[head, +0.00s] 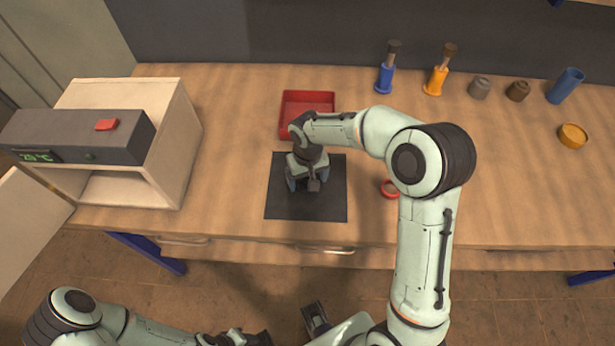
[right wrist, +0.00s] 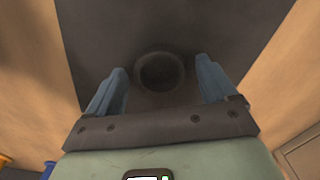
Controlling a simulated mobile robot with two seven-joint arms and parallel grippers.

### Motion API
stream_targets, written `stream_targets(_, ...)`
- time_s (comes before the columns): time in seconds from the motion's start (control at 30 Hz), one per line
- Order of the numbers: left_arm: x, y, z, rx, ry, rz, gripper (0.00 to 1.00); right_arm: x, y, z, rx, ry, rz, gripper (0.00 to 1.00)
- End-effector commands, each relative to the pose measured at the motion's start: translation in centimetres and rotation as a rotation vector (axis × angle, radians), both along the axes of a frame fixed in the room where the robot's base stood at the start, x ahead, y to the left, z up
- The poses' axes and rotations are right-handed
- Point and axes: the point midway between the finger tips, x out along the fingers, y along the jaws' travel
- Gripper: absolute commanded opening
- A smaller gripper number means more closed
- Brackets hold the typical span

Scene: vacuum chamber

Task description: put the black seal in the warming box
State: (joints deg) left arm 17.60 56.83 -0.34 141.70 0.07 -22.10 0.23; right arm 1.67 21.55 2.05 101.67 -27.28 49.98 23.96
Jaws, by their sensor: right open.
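The black seal (right wrist: 160,71) is a dark ring on the dark mat (right wrist: 215,25), seen in the right wrist view between my right gripper's blue fingers. My right gripper (right wrist: 161,88) is open, its fingers apart on either side of the seal with visible gaps. In the head view my right gripper (head: 306,184) points down over the mat (head: 332,205) and hides the seal. The warming box (head: 178,135) is a pale box at the left with a grey display panel, and its front is open. My left arm is low at the left; its gripper (head: 238,338) is partly cut off.
A red tray (head: 307,96) stands behind the mat. A red ring (head: 390,188) lies right of it, partly behind my right arm. Blue (head: 385,78) and orange (head: 436,80) holders, small brown pots, a blue cup (head: 566,86) and an orange dish (head: 573,136) stand further right.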

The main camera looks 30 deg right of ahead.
Motion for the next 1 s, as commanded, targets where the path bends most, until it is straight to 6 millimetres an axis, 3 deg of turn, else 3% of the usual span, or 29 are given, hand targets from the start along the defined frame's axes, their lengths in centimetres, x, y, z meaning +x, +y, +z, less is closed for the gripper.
stream_targets(0.23,0.2,0.0,0.4,0.0,-0.002,0.0,0.43,0.1,0.0,1.9,-0.001,-0.005,-0.001,0.85)
stream_targets(0.7,0.6,0.0,1.5,0.0,-0.008,0.0,0.43,0.1,0.0,11.1,0.0,-0.004,0.001,0.85)
stream_targets(0.87,0.6,0.0,1.4,0.0,-0.007,0.0,0.43,0.0,0.0,12.2,0.0,-0.002,0.015,0.91)
stream_targets(1.0,0.0,0.0,0.0,0.0,0.0,0.0,0.43,0.1,0.0,12.2,-0.001,0.0,0.17,0.91)
